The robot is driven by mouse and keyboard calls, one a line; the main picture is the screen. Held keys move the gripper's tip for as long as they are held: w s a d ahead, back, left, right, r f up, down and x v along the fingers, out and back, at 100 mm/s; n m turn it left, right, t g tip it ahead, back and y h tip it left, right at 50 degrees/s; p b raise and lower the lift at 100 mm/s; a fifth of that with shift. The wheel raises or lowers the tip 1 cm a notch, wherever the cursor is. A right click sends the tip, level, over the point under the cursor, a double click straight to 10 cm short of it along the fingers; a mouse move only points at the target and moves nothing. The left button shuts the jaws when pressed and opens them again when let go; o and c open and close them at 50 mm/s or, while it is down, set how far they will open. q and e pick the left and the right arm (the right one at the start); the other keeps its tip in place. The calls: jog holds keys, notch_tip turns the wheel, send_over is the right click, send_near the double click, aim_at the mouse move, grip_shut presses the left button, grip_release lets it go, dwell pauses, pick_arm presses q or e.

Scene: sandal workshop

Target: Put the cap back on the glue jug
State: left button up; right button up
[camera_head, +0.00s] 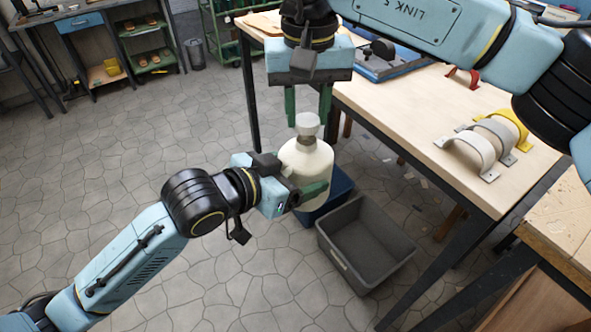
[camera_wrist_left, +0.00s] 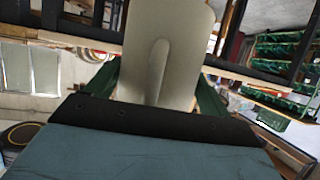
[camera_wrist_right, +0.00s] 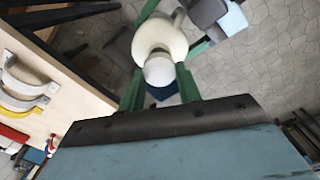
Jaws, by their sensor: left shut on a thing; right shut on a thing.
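The cream glue jug (camera_head: 306,160) is held upright in the air, above the floor beside the table. My left gripper (camera_head: 312,190) is shut on its body. In the left wrist view the pale jug (camera_wrist_left: 170,30) fills the space between the green fingers. The light grey cap (camera_head: 308,120) is at the top of the jug, over its neck. My right gripper (camera_head: 308,118) points down from above and is shut on the cap. In the right wrist view the cap (camera_wrist_right: 160,70) lies in line with the jug (camera_wrist_right: 160,38). I cannot tell whether the cap is seated on the neck.
A grey bin (camera_head: 365,240) and a blue bin (camera_head: 335,188) stand on the floor below and right of the jug. The wooden table (camera_head: 410,110) is to the right, with several curved strap pieces (camera_head: 485,140) on it. The floor at left is open.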

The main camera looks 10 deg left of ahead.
aim_at(307, 118)
jog(key=shift+f, duration=0.25)
dwell(0.6)
jog(key=shift+f, duration=0.85)
jog(key=shift+f, duration=0.5)
